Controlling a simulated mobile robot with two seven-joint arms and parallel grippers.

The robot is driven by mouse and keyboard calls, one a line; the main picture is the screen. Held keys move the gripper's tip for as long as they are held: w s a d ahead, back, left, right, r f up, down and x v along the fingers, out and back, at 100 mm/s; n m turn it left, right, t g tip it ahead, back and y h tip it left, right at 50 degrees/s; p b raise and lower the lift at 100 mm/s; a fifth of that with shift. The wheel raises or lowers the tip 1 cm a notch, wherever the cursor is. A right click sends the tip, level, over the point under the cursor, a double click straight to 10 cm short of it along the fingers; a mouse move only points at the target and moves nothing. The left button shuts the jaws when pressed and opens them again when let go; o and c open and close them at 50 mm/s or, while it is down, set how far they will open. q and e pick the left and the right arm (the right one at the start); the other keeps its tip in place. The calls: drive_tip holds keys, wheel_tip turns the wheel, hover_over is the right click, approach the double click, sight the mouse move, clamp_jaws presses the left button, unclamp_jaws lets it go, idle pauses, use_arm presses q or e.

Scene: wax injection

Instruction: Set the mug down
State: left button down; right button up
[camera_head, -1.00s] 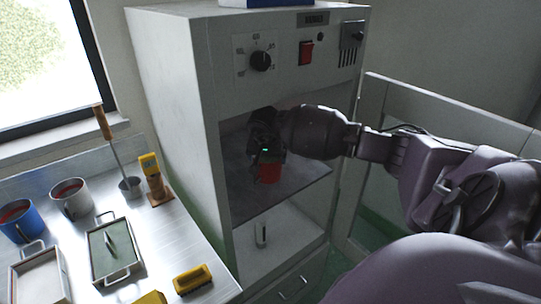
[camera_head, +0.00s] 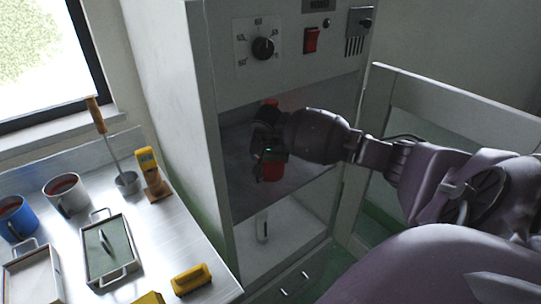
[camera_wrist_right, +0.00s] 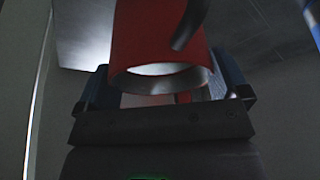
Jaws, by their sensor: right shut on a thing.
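A red mug (camera_head: 271,168) is held in my right gripper (camera_head: 266,142) at the front of the open cabinet bay. Red shows above and below the dark fingers, and the rest is hidden by the gripper. In the right wrist view, the red mug (camera_wrist_right: 155,35) lies between the blue-sided fingers of my right gripper (camera_wrist_right: 165,92), with a dark curved handle at the top and a grey round end towards the camera. I cannot tell whether it touches the shelf (camera_head: 236,190). My left gripper is not in view.
The steel table (camera_head: 160,235) at left holds a blue mug (camera_head: 15,222), a white mug (camera_head: 62,195), trays, a ladle in a cup, and yellow tools. A small upright object (camera_head: 262,226) stands in the lower bay. The open cabinet door (camera_head: 400,95) is at right.

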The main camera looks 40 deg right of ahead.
drive_tip(key=shift+f, duration=0.1)
drive_tip(key=o, duration=0.9)
drive_tip(key=shift+c, duration=0.2)
drive_tip(key=shift+r, duration=0.3)
drive_tip(key=s+a+r, duration=0.4)
drive_tip(key=s+a, duration=0.4)
drive_tip(key=a, duration=0.3)
drive_tip(key=shift+s+p, duration=0.35)
drive_tip(key=shift+r, duration=0.1)
